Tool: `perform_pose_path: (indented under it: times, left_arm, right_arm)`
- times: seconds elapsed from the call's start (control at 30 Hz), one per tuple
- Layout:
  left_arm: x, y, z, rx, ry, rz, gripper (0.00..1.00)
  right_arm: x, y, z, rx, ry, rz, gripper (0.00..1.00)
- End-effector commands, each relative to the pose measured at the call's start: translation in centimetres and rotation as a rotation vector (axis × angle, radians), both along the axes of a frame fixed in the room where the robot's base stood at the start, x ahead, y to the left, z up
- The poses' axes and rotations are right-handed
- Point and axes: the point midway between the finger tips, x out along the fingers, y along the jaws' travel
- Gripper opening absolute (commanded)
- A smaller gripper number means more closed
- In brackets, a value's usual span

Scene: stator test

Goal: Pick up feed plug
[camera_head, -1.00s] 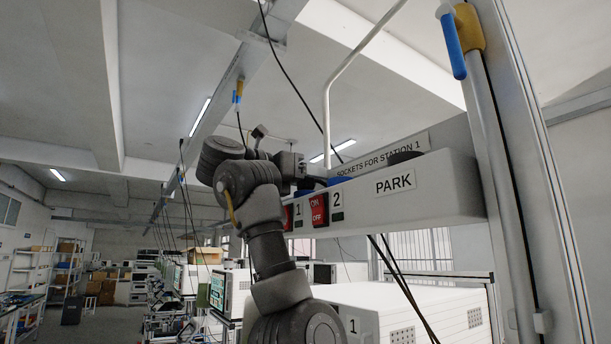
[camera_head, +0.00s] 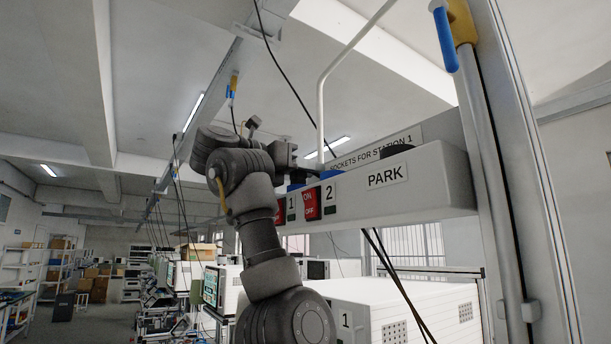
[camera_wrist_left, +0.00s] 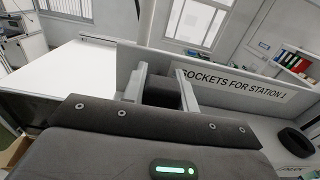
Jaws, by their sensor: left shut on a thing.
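My left gripper (camera_head: 296,160) is above the left part of the white socket box, partly hidden by its own wrist in the head view. In the left wrist view its two light grey fingers (camera_wrist_left: 164,88) are shut on a dark block, which I take to be the feed plug (camera_wrist_left: 162,92). Its lower part is hidden behind the gripper body. Whether it is clear of the socket below cannot be told. The box (camera_head: 430,190) carries a PARK label (camera_head: 387,175) and red ON/OFF switches (camera_head: 312,204). My right gripper is not in view.
A sign panel (camera_head: 375,148) stands behind the box; a dark round part (camera_head: 397,149) sits above PARK. A blue part (camera_head: 328,174) is close to the gripper. A black cable (camera_head: 280,62) hangs from above. A metal post (camera_head: 492,170) stands at right.

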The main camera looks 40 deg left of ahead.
Motion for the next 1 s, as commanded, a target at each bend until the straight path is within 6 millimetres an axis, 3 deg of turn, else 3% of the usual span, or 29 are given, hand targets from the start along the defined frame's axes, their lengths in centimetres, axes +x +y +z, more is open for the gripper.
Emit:
perform_pose_path:
  times: [0.2, 0.47, 0.7, 1.0]
  left_arm:
    - [-0.2, -0.1, 2.1, 0.001, 0.0, -0.001, 0.06]
    - [-5.4, 0.4, 8.4, 0.001, -0.003, 0.0, 0.06]
    - [-10.7, 0.8, 10.7, 0.0, -0.002, 0.001, 0.06]
    - [-13.7, 1.0, 12.1, 0.001, 0.0, 0.001, 0.06]
  right_arm:
    - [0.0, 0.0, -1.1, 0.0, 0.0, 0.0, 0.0]
    - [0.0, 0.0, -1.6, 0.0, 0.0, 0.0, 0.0]
    - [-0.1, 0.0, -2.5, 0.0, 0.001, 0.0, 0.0]
    - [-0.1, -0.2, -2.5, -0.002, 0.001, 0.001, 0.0]
